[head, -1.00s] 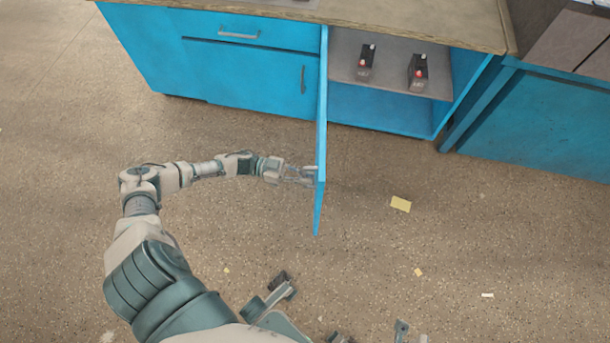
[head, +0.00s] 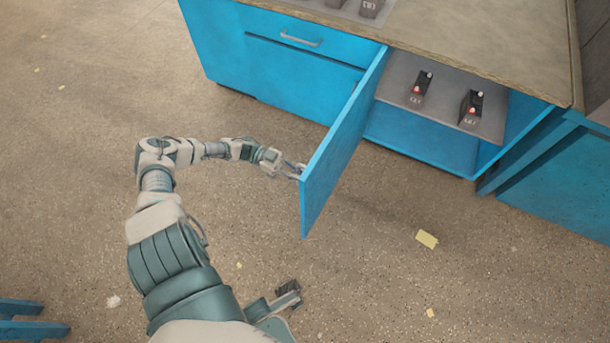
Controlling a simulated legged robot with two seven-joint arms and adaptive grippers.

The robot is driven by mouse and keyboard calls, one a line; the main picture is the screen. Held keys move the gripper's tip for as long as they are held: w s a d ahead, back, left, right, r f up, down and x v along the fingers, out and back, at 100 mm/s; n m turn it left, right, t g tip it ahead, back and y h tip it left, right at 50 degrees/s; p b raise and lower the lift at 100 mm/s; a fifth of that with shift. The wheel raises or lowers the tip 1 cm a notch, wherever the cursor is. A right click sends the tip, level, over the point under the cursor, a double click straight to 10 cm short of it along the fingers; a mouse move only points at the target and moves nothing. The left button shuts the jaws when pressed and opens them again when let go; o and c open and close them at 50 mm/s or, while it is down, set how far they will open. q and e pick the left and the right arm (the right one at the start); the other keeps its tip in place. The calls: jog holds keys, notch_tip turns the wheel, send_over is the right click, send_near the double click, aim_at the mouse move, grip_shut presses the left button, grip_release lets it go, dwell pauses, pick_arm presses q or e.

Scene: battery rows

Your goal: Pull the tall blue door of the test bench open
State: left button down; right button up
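The tall blue door (head: 333,158) of the test bench (head: 268,62) stands wide open, swung out from the cabinet front toward me. Its inner face is turned to the right. My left gripper (head: 297,170) is at the left, outer side of the door near its free edge. The fingertips are partly hidden behind the door edge, and the door's handle is not visible, so I cannot tell whether they hold it.
Inside the open compartment, two dark batteries (head: 421,87) (head: 471,107) stand on a grey shelf (head: 440,98). A drawer (head: 310,42) is shut on the left. Another blue bench (head: 563,180) stands at right. The floor is mostly clear, with scraps such as a yellow paper (head: 427,239).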

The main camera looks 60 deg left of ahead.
pick_arm(q)
jog(key=c, duration=1.2)
grip_release()
jog(key=shift+w, duration=0.1)
jog(key=shift+a, duration=0.2)
jog(key=v, duration=1.1)
jog(key=shift+s+a+f, duration=0.15)
jog(key=shift+s+a, duration=0.1)
jog(key=shift+a, duration=0.1)
